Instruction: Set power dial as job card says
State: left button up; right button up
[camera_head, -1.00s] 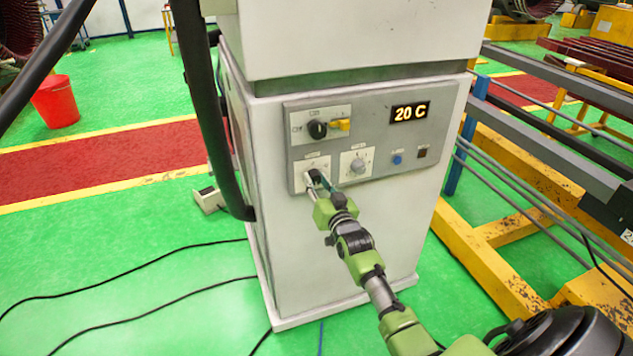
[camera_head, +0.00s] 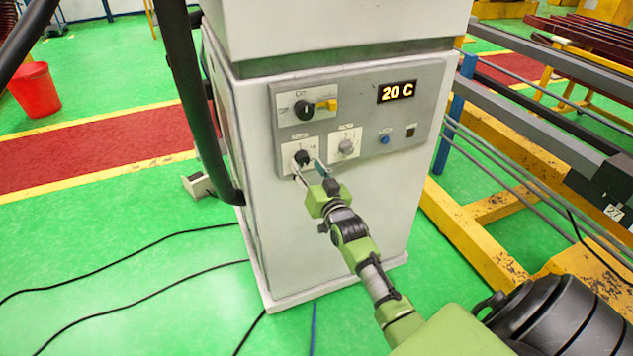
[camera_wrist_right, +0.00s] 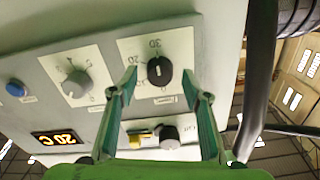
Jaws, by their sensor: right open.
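A black round dial (camera_head: 302,158) sits on a white scale plate at the lower left of the control panel. It also shows in the right wrist view (camera_wrist_right: 160,70), upside down, with its white pointer mark and a "30" on the scale. A grey dial (camera_head: 346,147) is to its right. Their labels are too small to read. My right gripper (camera_head: 309,171) is open in front of the black dial. In the right wrist view its fingertips (camera_wrist_right: 160,82) are on either side of the dial, apart from it. No job card shows. My left gripper is out of view.
The panel (camera_head: 370,110) also holds a display (camera_head: 397,92) reading "20 C", a black rotary switch (camera_head: 303,109) with a yellow piece beside it, and a blue button (camera_head: 385,138). A thick black hose (camera_head: 185,80) hangs at the cabinet's left. Yellow frames (camera_head: 500,235) stand at right.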

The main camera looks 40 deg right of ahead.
jog(key=v, duration=1)
jog(key=shift+w+d, duration=0.1)
